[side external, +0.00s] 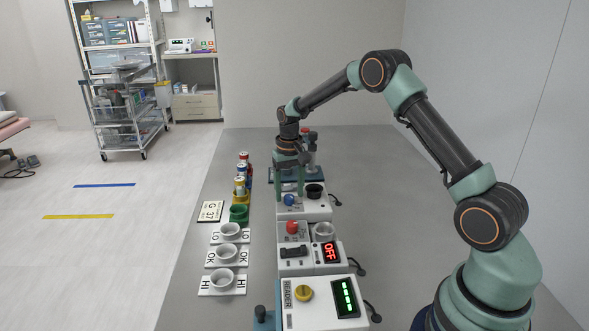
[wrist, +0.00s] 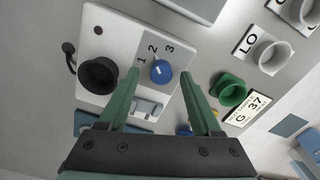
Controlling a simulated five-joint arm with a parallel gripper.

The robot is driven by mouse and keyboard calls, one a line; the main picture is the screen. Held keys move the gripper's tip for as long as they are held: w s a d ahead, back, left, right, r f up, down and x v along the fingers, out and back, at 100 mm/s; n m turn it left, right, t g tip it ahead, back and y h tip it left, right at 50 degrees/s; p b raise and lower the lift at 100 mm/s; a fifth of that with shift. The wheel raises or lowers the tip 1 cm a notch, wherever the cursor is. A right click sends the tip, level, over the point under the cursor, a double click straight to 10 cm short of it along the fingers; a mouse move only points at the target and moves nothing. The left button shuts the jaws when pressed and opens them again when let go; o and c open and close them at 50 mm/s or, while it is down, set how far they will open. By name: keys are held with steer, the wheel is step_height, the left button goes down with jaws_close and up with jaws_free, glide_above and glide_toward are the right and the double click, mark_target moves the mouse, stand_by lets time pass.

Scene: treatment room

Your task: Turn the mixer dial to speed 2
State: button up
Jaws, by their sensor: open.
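The blue mixer dial (wrist: 161,71) sits on a white unit (wrist: 120,38), beside the printed numbers 1, 2 and 3. It has a small white mark; I cannot tell exactly which number it points to. In the side view the dial (side external: 289,200) is at the near left of the mixer unit (side external: 312,211), with a black round holder (side external: 315,191) to its right. My gripper (side external: 289,195) is open and points down at the dial. In the wrist view my gripper's fingertips (wrist: 158,73) appear on either side of the dial, with gaps; contact is not visible.
Nearer the side camera stand a unit with a red knob (side external: 292,227) and an OFF display (side external: 331,252), and one with a yellow knob (side external: 304,293). White cups (side external: 230,229) and a green cup (side external: 239,214) stand left.

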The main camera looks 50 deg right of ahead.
mark_target(290, 197)
step_height(290, 197, up, 11)
steer(key=shift+r, duration=0.2)
stand_by(0.4)
steer(key=s+a+r+n+t, duration=0.2)
steer(key=s+a+r+t, duration=0.1)
steer(key=s+a+r, duration=0.5)
steer(key=s+a+n+t, duration=0.2)
steer(key=s+a+n, duration=0.1)
steer(key=s, duration=1)
steer(key=shift+s+a+t, duration=0.3)
steer(key=shift+s+a, duration=0.1)
steer(key=shift+a, duration=0.3)
